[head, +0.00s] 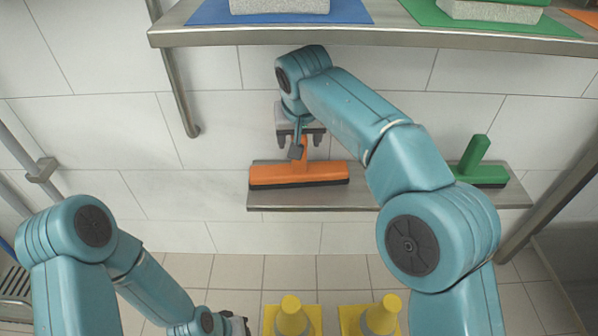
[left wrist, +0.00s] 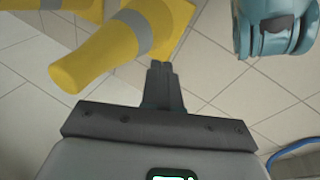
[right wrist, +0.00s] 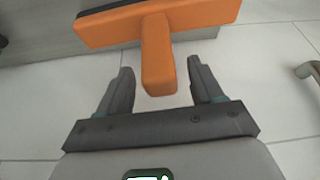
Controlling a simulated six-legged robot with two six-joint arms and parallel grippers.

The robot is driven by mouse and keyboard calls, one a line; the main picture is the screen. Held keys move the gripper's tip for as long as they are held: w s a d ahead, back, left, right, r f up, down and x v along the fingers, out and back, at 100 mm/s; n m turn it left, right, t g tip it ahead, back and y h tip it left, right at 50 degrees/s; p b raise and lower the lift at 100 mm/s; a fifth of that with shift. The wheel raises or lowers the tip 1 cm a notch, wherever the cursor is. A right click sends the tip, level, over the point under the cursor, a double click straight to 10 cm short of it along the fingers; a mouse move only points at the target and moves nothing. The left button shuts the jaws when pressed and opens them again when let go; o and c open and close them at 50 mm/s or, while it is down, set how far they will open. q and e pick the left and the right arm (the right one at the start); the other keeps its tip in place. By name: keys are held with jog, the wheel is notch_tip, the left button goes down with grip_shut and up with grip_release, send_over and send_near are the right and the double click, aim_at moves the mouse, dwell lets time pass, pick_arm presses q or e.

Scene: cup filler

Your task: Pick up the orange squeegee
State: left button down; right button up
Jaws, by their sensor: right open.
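The orange squeegee (head: 300,174) rests on a metal shelf against the wall, its handle pointing up between my right gripper's fingers in the picture. In the right wrist view its orange head (right wrist: 205,14) is beyond the fingertips and its handle (right wrist: 158,60) appears between them, with gaps on both sides. My right gripper (head: 306,146) is open; it also shows in the right wrist view (right wrist: 160,68). My left gripper (left wrist: 162,70) is shut and empty, low above the floor; in the head view it is mostly cut off at the bottom edge.
A green squeegee (head: 480,168) sits at the right end of the same shelf (head: 410,198). An upper shelf (head: 370,38) with blue and green mats is above my right arm. Yellow cones (head: 292,318) stand on the tiled floor near my left gripper.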

jog(key=shift+c, duration=0.3)
grip_shut()
pick_arm(q)
jog(key=shift+r, duration=0.1)
pick_arm(e)
jog(key=shift+r, duration=0.15)
